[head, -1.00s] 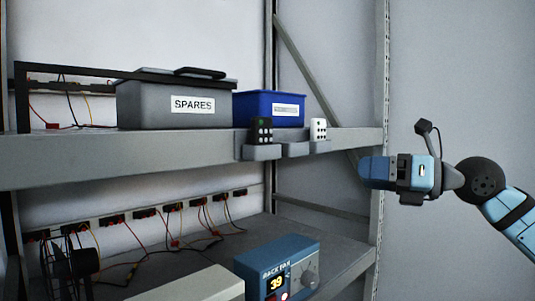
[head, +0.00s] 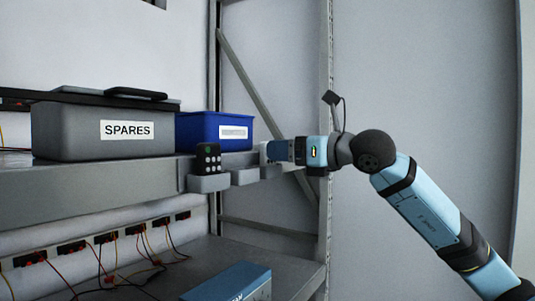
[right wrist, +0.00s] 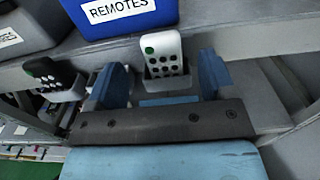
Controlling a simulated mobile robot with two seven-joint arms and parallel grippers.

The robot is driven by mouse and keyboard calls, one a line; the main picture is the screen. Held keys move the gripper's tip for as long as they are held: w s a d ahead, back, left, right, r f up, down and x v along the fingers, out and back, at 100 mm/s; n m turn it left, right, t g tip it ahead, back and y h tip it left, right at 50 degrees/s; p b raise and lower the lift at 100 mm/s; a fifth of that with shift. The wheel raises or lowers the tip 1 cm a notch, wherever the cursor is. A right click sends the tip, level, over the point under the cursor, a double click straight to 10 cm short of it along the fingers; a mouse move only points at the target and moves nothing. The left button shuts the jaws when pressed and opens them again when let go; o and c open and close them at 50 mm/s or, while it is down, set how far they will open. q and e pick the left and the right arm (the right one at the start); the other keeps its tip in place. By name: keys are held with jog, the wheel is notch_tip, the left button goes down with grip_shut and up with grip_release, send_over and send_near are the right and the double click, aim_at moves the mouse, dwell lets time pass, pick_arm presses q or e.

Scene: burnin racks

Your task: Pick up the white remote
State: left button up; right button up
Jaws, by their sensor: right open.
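In the right wrist view the white remote (right wrist: 163,52), with black buttons and a green one, stands in a small grey holder (right wrist: 172,85) on the shelf edge. My right gripper (right wrist: 163,75) is open, with one blue finger on each side of the remote's lower part and holder. Whether the fingers touch it cannot be told. In the head view my right gripper (head: 272,152) is at the right holder and hides most of the white remote. My left gripper is not in view.
A black remote (head: 208,158) stands in a holder to the left. Behind are a blue bin (head: 195,135), labelled REMOTES in the wrist view, and a grey SPARES box (head: 70,135). A rack post (head: 326,200) and a diagonal brace (head: 250,85) are close to my right arm.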

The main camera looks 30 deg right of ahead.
aim_at(264, 160)
jog(key=x, duration=0.1)
jog(key=p+x, duration=0.1)
jog(key=x, duration=0.1)
jog(key=f+p+x, duration=0.1)
jog(key=x, duration=0.1)
jog(key=shift+w, duration=0.15)
jog(key=shift+d, duration=0.1)
jog(key=shift+c, duration=0.9)
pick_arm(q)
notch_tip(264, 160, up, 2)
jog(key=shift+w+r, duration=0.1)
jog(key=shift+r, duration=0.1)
pick_arm(e)
jog(key=c, duration=0.8)
jog(key=shift+r, duration=0.1)
